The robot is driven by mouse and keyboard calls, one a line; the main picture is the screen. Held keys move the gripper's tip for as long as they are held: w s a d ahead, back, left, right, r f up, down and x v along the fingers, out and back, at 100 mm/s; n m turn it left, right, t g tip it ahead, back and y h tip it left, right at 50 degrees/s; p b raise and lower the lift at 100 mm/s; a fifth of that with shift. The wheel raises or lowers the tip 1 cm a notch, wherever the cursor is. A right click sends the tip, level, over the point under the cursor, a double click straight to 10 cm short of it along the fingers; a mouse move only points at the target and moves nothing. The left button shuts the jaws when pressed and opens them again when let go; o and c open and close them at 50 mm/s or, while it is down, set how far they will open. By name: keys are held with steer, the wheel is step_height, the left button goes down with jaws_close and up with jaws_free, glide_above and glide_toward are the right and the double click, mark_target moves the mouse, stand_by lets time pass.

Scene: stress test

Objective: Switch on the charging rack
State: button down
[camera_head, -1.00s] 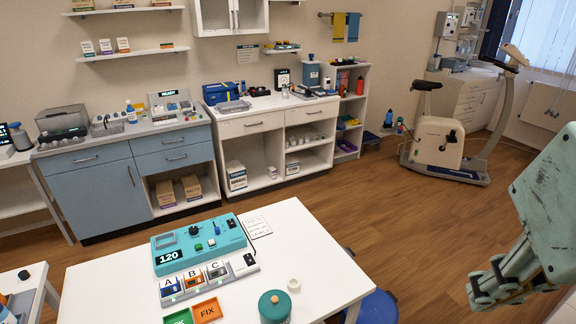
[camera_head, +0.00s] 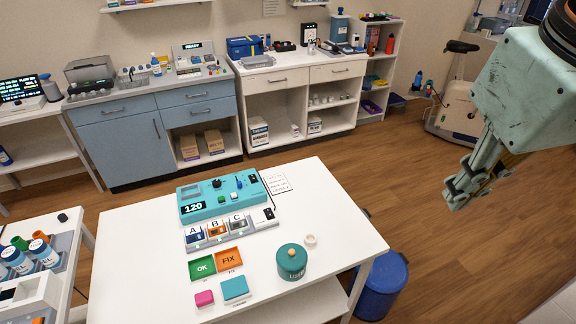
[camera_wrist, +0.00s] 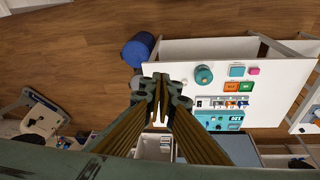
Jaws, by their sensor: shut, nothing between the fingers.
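The charging rack (camera_head: 230,230) is a grey strip on the white table, with bays marked A, B and C holding blue, orange and grey units. Small green lights show near its bays. A black switch (camera_head: 269,213) sits at its right end; its position is too small to tell. A teal device (camera_head: 220,197) reading 120 stands directly behind the rack. My gripper (camera_head: 457,196) is shut and empty, up in the air right of the table. In the wrist view my gripper (camera_wrist: 160,88) is apart from the rack (camera_wrist: 222,103).
The white table (camera_head: 130,265) also holds a green OK tray (camera_head: 202,266), an orange FIX tray (camera_head: 229,258), a teal lidded jar (camera_head: 291,262), a white ring (camera_head: 310,240), a pink block (camera_head: 204,298) and a teal block (camera_head: 235,289). A blue bin (camera_head: 382,288) stands right of the table.

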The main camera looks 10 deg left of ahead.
steer(key=w+a+f+n+p, duration=0.25)
steer(key=w+a+n, duration=0.4)
steer(key=w, duration=0.65)
steer(key=n+g+p, duration=0.3)
steer(key=n+p, duration=0.5)
steer(key=n, duration=0.6)
glide_above(270, 215)
step_height(270, 215, down, 28)
steer(key=shift+f, duration=0.2)
steer(key=shift+a+f, duration=0.1)
steer(key=shift+f, duration=0.05)
steer(key=shift+f+p, duration=0.4)
steer(key=shift+f, duration=6.4)
steer(key=shift+f, duration=0.25)
